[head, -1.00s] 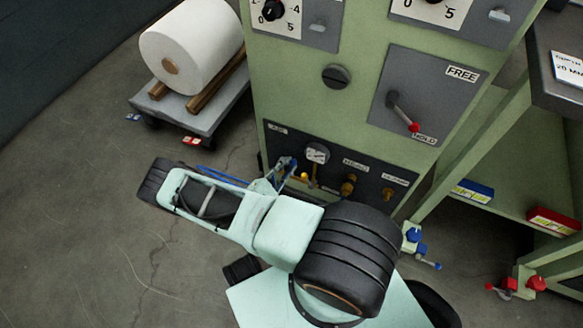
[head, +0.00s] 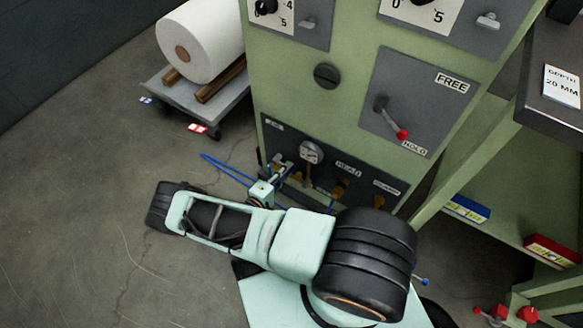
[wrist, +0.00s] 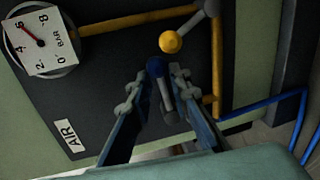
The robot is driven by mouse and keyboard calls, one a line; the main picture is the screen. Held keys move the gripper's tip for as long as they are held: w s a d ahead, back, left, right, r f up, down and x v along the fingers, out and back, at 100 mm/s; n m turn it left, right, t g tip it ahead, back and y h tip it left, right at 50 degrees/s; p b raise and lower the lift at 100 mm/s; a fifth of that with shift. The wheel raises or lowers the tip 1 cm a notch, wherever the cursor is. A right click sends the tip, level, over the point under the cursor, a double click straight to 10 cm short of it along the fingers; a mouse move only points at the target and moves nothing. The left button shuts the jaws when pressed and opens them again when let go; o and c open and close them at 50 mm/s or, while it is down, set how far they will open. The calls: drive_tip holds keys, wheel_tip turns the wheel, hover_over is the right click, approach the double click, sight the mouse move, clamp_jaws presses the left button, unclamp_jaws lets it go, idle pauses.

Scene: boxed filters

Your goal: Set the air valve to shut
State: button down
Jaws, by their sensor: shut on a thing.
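The air valve sits on the dark lower panel, by the AIR label (wrist: 68,138). Its grey lever with a yellow ball end (wrist: 171,42) shows at the top of the wrist view, beside the yellow pipe (wrist: 217,70). My gripper (wrist: 157,78) is just below the ball in that view, apart from it in the picture; I cannot tell whether they touch. Its blue fingers are closed around a short grey rod with a dark blue end (wrist: 168,105), whose identity is unclear. In the head view my gripper (head: 279,172) is at the panel's left end, and the valve is largely hidden.
A pressure gauge (wrist: 42,40) is beside the valve. A blue hose (head: 225,168) runs near the floor. The FREE/HOLD lever (head: 391,118) is above. A trolley (head: 205,110) with a white roll stands left, and a green bench (head: 470,160) is at right.

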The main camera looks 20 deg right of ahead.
drive_tip(key=shift+a+f+m, duration=0.1)
drive_tip(key=shift+f+m, duration=0.3)
idle(0.3)
drive_tip(key=c, duration=1.8)
unclamp_jaws()
drive_tip(key=v, duration=0.7)
drive_tip(key=shift+s+a, duration=0.15)
drive_tip(key=shift+s, duration=0.05)
drive_tip(key=shift+r, duration=0.1)
